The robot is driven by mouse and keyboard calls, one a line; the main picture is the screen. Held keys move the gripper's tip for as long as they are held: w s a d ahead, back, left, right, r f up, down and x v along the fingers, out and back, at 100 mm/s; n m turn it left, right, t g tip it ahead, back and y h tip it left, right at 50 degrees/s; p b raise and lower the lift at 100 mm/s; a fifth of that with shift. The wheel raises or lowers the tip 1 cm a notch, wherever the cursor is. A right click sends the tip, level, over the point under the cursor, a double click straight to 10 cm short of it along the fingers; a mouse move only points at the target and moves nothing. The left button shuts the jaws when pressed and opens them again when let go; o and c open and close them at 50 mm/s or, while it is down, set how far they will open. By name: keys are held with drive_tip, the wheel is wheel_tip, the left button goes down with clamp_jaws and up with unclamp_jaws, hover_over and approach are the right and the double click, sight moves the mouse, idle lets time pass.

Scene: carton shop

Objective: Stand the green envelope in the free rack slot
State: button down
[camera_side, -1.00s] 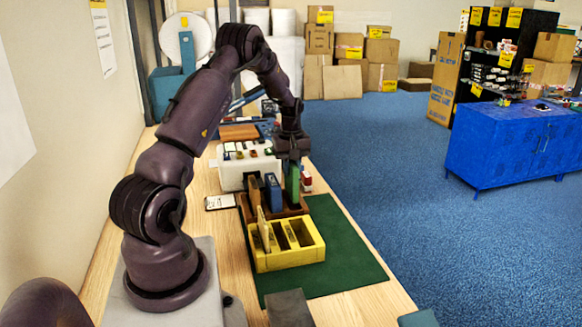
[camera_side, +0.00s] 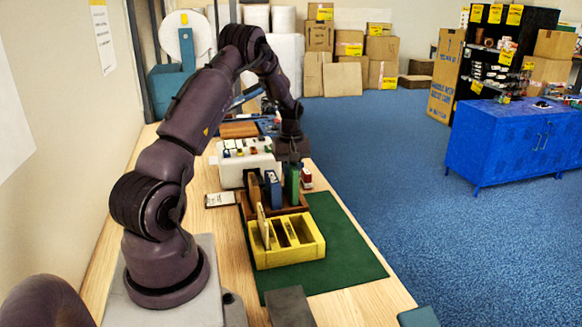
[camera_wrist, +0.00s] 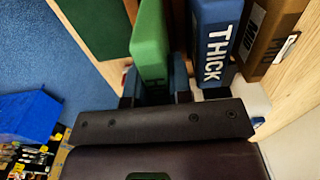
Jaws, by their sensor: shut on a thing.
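The green envelope (camera_side: 292,184) stands upright at the right end of the brown wooden holder (camera_side: 303,208). It also shows in the wrist view (camera_wrist: 150,45). My gripper (camera_side: 291,163) points down and is shut on its top part; in the wrist view the fingers (camera_wrist: 157,90) sit on both sides of it. Whether its bottom edge touches the holder is hidden. The yellow rack (camera_side: 290,259) stands in front of the holder. A cream envelope (camera_side: 262,224) stands slightly tilted in its left slot; the slots to the right look empty.
A blue envelope (camera_side: 273,188) marked THICK stands just left of the green one, seen also in the wrist view (camera_wrist: 214,40). A brown one (camera_side: 254,186) is further left. A white box (camera_side: 232,172) is behind. The green mat (camera_side: 345,250) has bare room right of the rack.

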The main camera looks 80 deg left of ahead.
drive_tip(key=shift+f, duration=0.2)
idle(0.5)
drive_tip(key=shift+f, duration=1.1)
drive_tip(key=c, duration=0.9)
unclamp_jaws()
drive_tip(key=shift+c, duration=0.2)
drive_tip(key=shift+r, duration=3)
